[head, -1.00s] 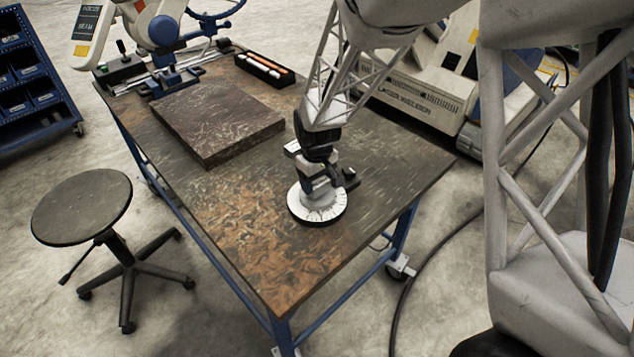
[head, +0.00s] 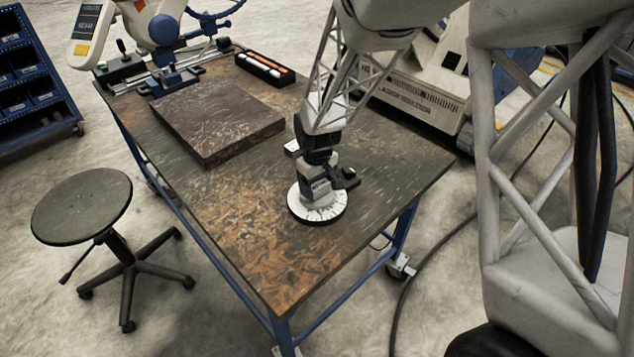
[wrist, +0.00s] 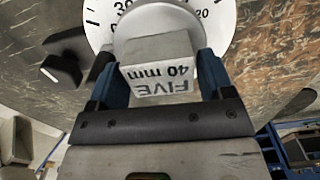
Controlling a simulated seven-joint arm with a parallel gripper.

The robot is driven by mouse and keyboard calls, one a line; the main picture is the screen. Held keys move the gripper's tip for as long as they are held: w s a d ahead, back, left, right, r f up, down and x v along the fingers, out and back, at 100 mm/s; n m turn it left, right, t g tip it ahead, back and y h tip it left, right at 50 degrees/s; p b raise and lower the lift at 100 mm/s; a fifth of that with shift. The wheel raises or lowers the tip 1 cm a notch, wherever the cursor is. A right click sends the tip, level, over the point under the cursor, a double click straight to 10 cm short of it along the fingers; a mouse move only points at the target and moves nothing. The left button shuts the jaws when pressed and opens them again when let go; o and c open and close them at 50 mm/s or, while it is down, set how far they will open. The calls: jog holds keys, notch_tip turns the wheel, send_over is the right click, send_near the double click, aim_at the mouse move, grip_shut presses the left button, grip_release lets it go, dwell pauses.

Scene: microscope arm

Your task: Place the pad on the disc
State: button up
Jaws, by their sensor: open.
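The disc (head: 336,207) is a flat white dial with dark marks, lying on the table near its right edge. In the wrist view the disc (wrist: 222,18) shows numbers around a pale round centre. The pad appears to be the pale grey block (wrist: 160,72) marked "FIVE 40 mm", over the disc's centre. My gripper (wrist: 160,66) is open, with one blue finger on each side of the block. In the head view my gripper (head: 317,186) points down over the disc and hides most of the block. Whether the block's underside touches the disc is hidden.
A black fixture with a knob (head: 348,178) stands close behind the disc, to the right. A dark square slab (head: 218,120) lies farther back on the table. A tray of colored pieces (head: 264,68) is at the far edge. The table's front is clear.

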aim_at(319, 183)
jog(key=shift+r, duration=0.1)
notch_tip(319, 183, up, 12)
dwell(0.7)
dwell(0.6)
jog(key=shift+r, duration=0.1)
jog(key=s+d+r+m+t, duration=0.1)
jog(key=s+d+r+m, duration=0.3)
jog(key=s+d+r, duration=0.7)
jog(key=s+d+r+m, duration=0.1)
jog(key=s+d, duration=0.3)
jog(key=s, duration=0.5)
jog(key=s+d+r+m+t, duration=0.1)
jog(key=s+d+m, duration=0.2)
jog(key=s, duration=0.6)
jog(key=shift+d+t, duration=0.3)
jog(key=shift+d, duration=0.95)
jog(key=shift+s, duration=0.1)
